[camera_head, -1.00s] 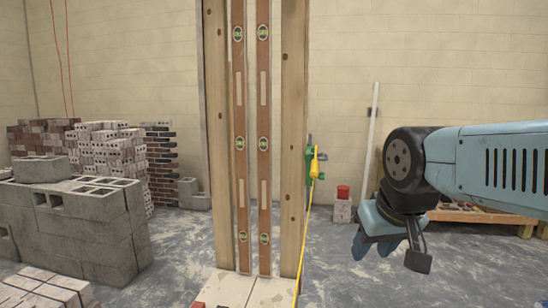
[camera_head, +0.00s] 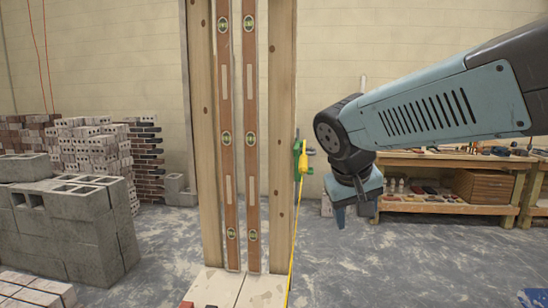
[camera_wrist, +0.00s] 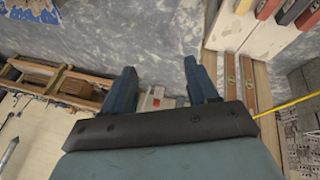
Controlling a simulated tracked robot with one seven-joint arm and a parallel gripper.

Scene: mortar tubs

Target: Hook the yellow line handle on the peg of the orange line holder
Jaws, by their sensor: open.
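The yellow line handle (camera_head: 303,160) is upright at a green bracket (camera_head: 296,146) on the right side of the right wooden post. A taut yellow line (camera_head: 294,235) runs down from it, and part of this line (camera_wrist: 295,103) shows at the right of the wrist view. My gripper (camera_head: 355,214) is open and empty, right of the handle and lower in the picture, apart from it. Its two fingers also show in the wrist view (camera_wrist: 161,82), with nothing held between them. I cannot make out an orange line holder or its peg in either current view.
Two wooden posts (camera_head: 282,130) hold two brown spirit levels (camera_head: 251,135). A wooden workbench (camera_head: 450,160) with tools stands at the back right. Grey blocks (camera_head: 70,230) and stacked bricks (camera_head: 90,150) stand left. The floor (camera_head: 400,260) at front right is largely clear.

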